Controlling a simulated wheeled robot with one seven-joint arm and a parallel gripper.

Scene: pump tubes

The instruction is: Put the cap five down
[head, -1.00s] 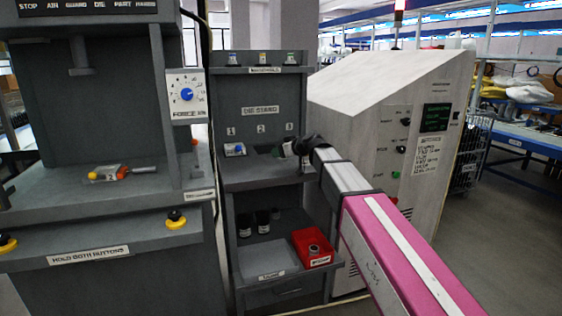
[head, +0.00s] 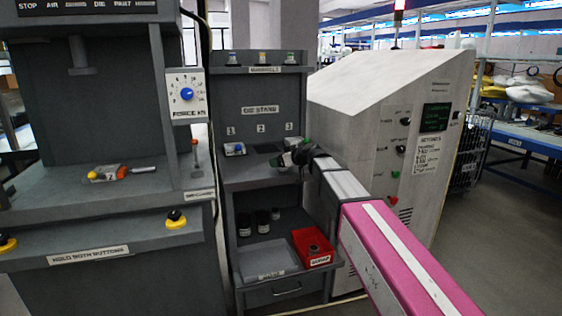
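No thing in the head view can be read as cap five; the print on the small parts is too small. My gripper (head: 285,159) is over the right part of the die stand (head: 262,182), around the slots marked 2 and 3. It is small, dark and partly hidden by my own wrist. A small green part (head: 306,142) shows beside it. Whether the fingers hold something cannot be told. A die with a blue part (head: 234,149) sits at slot 1.
A press with an orange-and-yellow item (head: 107,173) on its bed stands left. Small capped parts (head: 262,58) line the top shelf. Below are dark cylinders (head: 263,222), a red bin (head: 312,247) and a grey tray (head: 262,262). A slanted grey cabinet (head: 375,90) stands close right of my arm.

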